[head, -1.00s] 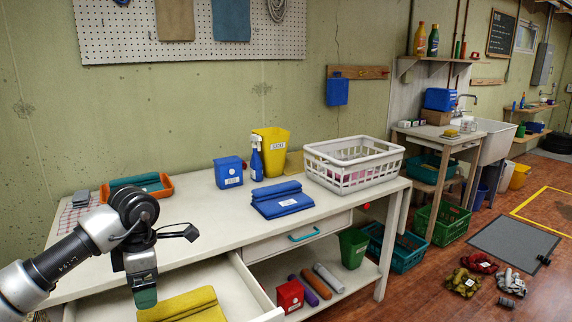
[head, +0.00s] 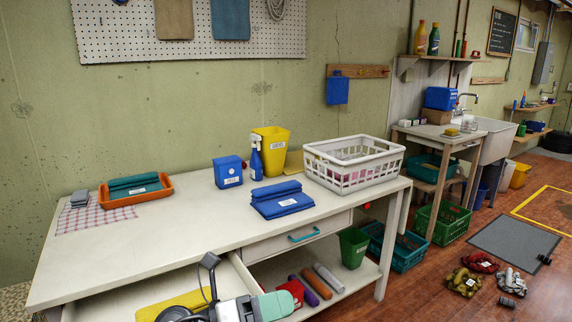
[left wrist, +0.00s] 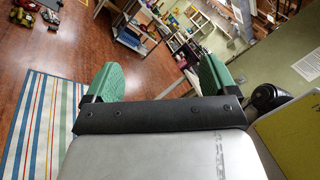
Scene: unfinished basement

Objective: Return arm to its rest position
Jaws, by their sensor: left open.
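My left gripper (head: 272,306) is low at the bottom edge of the head view, in front of the workbench and partly cut off by the frame. One green fingertip shows there, close to the camera. In the left wrist view both green fingers of the gripper (left wrist: 160,82) are spread wide, with nothing between them. The wrist camera looks out over the wooden floor (left wrist: 65,45) and a striped rug (left wrist: 40,125). My right gripper is in neither view.
The white workbench (head: 150,235) carries an orange tray (head: 155,193), folded blue cloths (head: 280,203) and a white basket (head: 370,180). Its left drawer (head: 240,272) is open with a yellow cloth (head: 165,308) inside. The arm covers part of the drawer. Floor at right is partly clear.

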